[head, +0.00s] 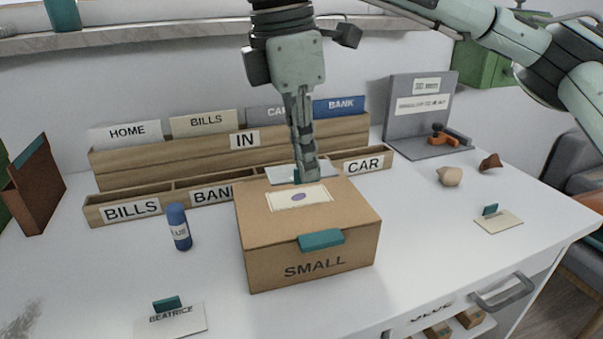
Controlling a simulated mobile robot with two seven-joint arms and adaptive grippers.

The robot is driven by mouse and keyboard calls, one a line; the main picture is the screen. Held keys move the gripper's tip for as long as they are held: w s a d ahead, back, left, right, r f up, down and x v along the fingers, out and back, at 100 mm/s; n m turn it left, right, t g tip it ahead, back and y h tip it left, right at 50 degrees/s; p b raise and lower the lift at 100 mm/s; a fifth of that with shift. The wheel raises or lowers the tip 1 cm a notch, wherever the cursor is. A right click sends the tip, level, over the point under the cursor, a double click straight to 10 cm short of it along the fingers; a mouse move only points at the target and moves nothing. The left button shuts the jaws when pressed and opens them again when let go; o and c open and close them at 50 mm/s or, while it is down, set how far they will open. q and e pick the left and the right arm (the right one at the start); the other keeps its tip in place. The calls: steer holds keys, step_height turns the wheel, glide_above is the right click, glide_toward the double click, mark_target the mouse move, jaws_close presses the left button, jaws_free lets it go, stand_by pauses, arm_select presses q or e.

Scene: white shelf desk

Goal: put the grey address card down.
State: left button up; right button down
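My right gripper (305,174) points straight down over the back of the cardboard box marked SMALL (312,268). It looks shut on the teal tab of a pale grey card (281,173), held at the box's back edge. The gripper and box hide part of the card, and no writing on it is readable. I cannot tell whether the card touches the box lid. The lid has a cream label (283,201) with a purple oval and a teal front tab (321,239). My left gripper is not in view.
Behind the box stands the wooden IN rack (121,161) with labelled slots. A blue glue stick (179,228) stands left. The BEATRICE card (172,322) lies in front; a cream card (498,222) lies right. A grey stand (420,105) is at the back. The right desktop has free room.

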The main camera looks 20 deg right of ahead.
mark_target(301, 206)
steer(key=w, duration=0.1)
steer(key=w+f, duration=0.2)
steer(key=shift+w+d+f, duration=0.2)
steer(key=shift+w+d, duration=0.1)
step_height(301, 206, down, 3)
steer(key=shift+f, duration=0.45)
steer(key=c, duration=2.1)
jaws_free()
steer(key=shift+c, duration=0.2)
steer(key=o, duration=0.4)
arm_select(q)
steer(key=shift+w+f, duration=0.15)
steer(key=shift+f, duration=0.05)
